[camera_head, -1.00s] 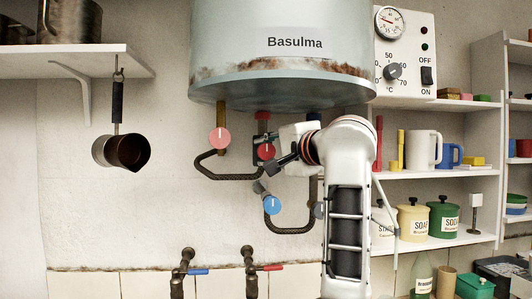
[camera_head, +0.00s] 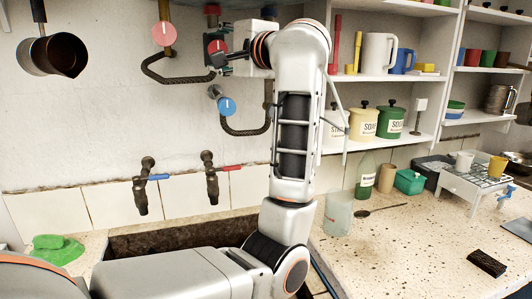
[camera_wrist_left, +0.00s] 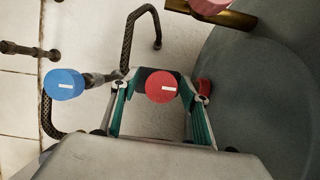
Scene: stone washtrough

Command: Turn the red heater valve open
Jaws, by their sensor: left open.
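The red heater valve (camera_head: 217,47) is a round red knob with a white mark, on the pipework below the heater. It also shows in the left wrist view (camera_wrist_left: 161,87), between the two fingers. My left gripper (camera_head: 222,59) is open at the red valve, reaching it from the right. In the wrist view one finger of the left gripper (camera_wrist_left: 160,92) is on each side of the knob. I cannot tell whether the fingers touch it. My right gripper is not in view.
A pink knob (camera_head: 164,33) is left of the red valve and a blue knob (camera_head: 227,106) is below it. Black bent pipes (camera_head: 180,78) run close by. Two wall taps (camera_head: 210,178) sit above the trough. Shelves (camera_head: 390,76) with mugs and tins stand to the right.

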